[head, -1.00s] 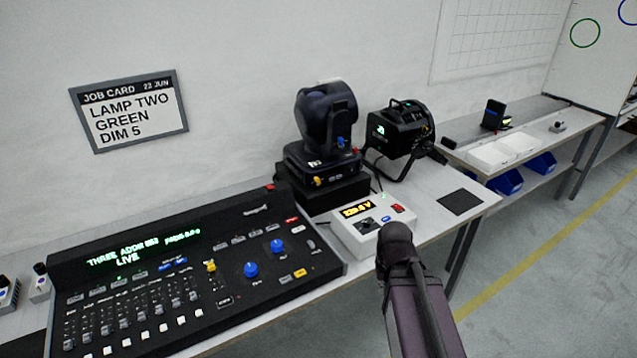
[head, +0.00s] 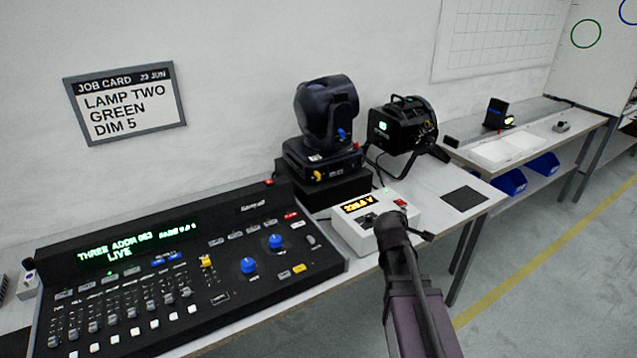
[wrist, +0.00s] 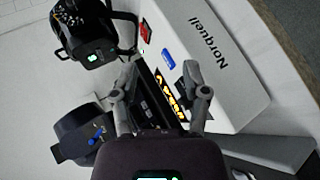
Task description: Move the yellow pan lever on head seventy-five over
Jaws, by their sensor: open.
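The black moving head (head: 328,110) stands on a black block on the bench. The yellow lever (head: 317,175) is low on its base front, and a blue lever (head: 341,134) is on its upper part. The moving head also shows at the left of the wrist view (wrist: 72,137) with its blue lever (wrist: 95,136); I cannot make out the yellow lever there. Any number on the head is too small to read. My gripper (wrist: 164,88) is open and empty, above the white box, right of the moving head. In the head view its fingers are mostly hidden by my wrist.
The white box (head: 350,237) with an amber display and a red switch sits in front of the moving head. A black par can (head: 402,125) stands to the right. A lighting desk (head: 140,285) fills the front left. A job card (head: 125,103) hangs on the wall.

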